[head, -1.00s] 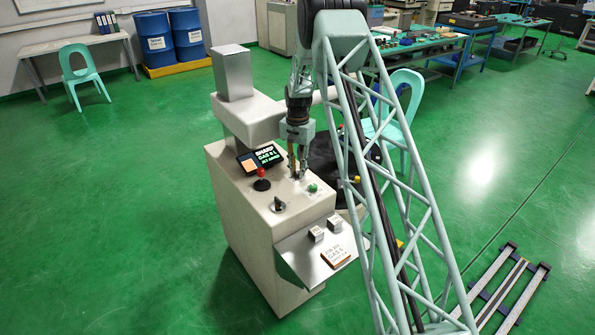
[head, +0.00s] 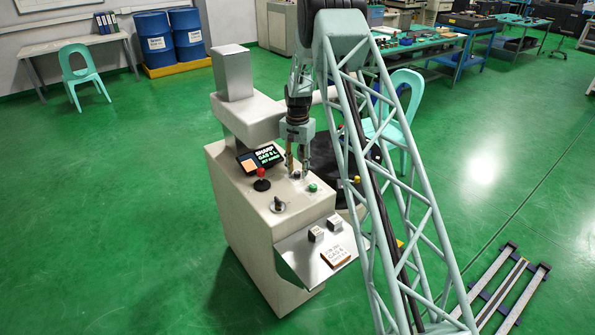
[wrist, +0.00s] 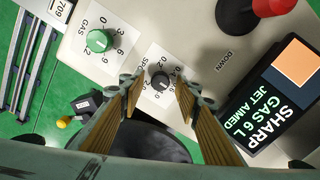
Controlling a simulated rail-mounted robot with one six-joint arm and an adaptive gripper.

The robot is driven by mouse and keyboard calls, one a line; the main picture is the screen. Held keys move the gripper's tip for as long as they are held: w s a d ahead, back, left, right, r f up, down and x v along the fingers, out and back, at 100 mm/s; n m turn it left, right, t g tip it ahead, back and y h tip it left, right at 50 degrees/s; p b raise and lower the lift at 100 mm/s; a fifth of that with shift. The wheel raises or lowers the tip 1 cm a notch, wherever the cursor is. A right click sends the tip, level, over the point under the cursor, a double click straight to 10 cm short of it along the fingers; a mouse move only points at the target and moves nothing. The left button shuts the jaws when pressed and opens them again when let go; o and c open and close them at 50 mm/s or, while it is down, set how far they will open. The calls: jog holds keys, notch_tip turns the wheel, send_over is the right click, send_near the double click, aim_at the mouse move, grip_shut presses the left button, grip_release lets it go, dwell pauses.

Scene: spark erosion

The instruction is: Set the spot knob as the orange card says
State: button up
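The spot knob (wrist: 160,81) is small and black on a white dial plate marked with figures such as 0.2 and 0.6. My gripper (wrist: 158,98) is open, its two brown fingers on either side of the knob in the wrist view. The knob looks free between them; its exact setting is too small to read. In the head view my gripper (head: 298,175) is over the console top (head: 240,178).
Beside the spot dial is a green gas knob (wrist: 98,41). A screen (wrist: 280,95) reads "SHARP GAS 6 L JET AIMED" with an orange square. A red-topped lever (head: 261,178), a black knob (head: 278,204) and small blocks (head: 316,234) stand nearby.

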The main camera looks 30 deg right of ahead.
aim_at(297, 172)
notch_tip(297, 172, up, 12)
jog(key=shift+f, duration=0.15)
dwell(0.6)
dwell(0.5)
